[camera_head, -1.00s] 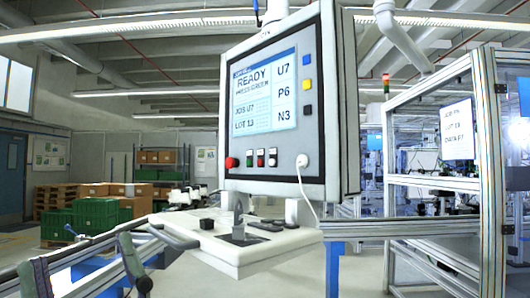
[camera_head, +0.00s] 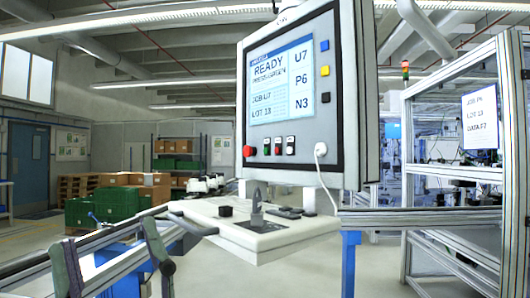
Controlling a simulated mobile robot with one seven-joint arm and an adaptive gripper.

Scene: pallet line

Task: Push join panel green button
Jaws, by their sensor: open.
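The join panel (camera_head: 345,80) is a grey box with a screen (camera_head: 281,80) that reads READY, with JOB U7 and LOT 13 below. A red mushroom button (camera_head: 248,151) sits at its lower left. A row of small push buttons (camera_head: 278,146) is to its right; they are too small for me to tell surely which one is green. A blue button (camera_head: 324,45), a yellow button (camera_head: 325,71) and a black button (camera_head: 325,97) run down the right side. My gripper is not in view, and nothing covers the panel's face.
A white console shelf (camera_head: 255,240) with a dark lever juts out below the panel. Dark brackets (camera_head: 158,250) and a metal rail stand at lower left. A framed cell (camera_head: 415,150) stands at right. Green crates (camera_head: 115,205) and cartons are behind at left, by some open floor.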

